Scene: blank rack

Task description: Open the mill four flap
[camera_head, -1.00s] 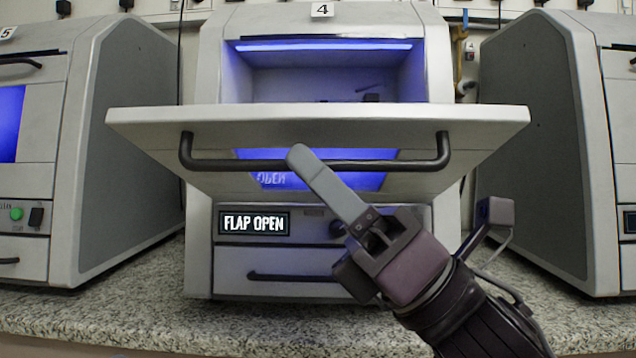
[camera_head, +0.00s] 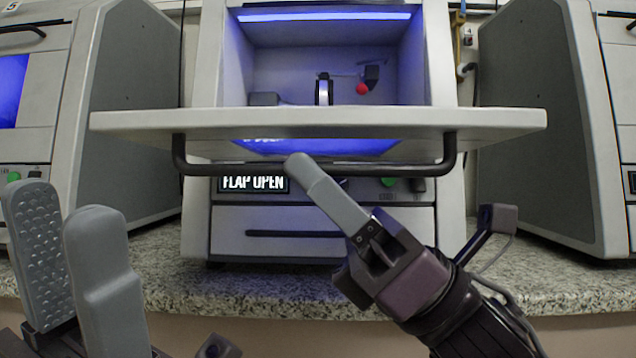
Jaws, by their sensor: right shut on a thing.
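Mill four (camera_head: 222,225) stands in the middle of the view. Its flap (camera_head: 150,121) is swung out to about level, with its front edge toward me. The dark bar handle (camera_head: 225,169) hangs under the flap. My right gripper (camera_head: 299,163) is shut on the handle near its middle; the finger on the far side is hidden. The blue-lit chamber (camera_head: 280,68) is exposed, and inside are a small upright part and a red ball (camera_head: 362,89). The display (camera_head: 253,184) reads "FLAP OPEN". My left gripper (camera_head: 65,205) is at the lower left, open and empty, apart from the mill.
Similar grey mills stand at the left (camera_head: 130,120) and right (camera_head: 540,130), with gaps beside mill four. A drawer (camera_head: 300,234) with a dark handle is below the display. The speckled counter (camera_head: 300,293) is clear in front of the mill.

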